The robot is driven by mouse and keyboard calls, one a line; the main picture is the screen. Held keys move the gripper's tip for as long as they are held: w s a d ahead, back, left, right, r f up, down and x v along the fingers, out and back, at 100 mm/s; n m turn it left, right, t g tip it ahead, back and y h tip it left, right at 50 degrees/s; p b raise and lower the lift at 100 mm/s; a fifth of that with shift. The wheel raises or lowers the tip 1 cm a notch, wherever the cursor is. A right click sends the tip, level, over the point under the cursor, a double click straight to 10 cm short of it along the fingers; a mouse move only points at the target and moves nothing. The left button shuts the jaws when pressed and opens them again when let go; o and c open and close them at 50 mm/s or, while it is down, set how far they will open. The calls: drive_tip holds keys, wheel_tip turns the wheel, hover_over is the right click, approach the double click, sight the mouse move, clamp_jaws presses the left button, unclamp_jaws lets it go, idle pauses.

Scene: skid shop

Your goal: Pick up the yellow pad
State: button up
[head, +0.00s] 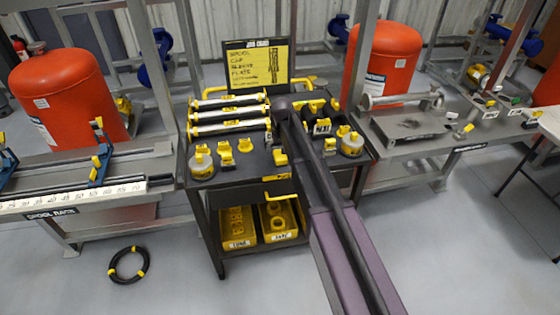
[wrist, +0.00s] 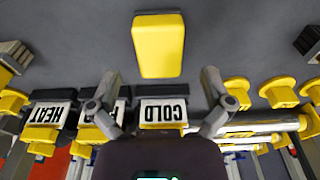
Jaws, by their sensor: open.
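The yellow pad (wrist: 158,45) is a plain rounded rectangular block on the dark cart top. In the wrist view it lies at upper middle, ahead of and between my fingertips. In the head view the yellow block (head: 280,157) beside my arm looks like the same pad. My gripper (wrist: 160,82) is open, its two fingers spread wide with nothing held. It is apart from the pad. In the head view my own arm hides most of the gripper.
Silver tubes (head: 228,113) with yellow ends lie on the cart's left. Yellow bins (head: 237,226) fill the lower shelf. A black ring (head: 128,265) lies on the floor.

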sight(280, 155)
drive_tip(key=shift+w+f+b, duration=0.15)
drive_tip(key=shift+f+b, duration=1.4)
drive_tip(key=shift+f, duration=0.3)
drive_tip(key=c, duration=1.1)
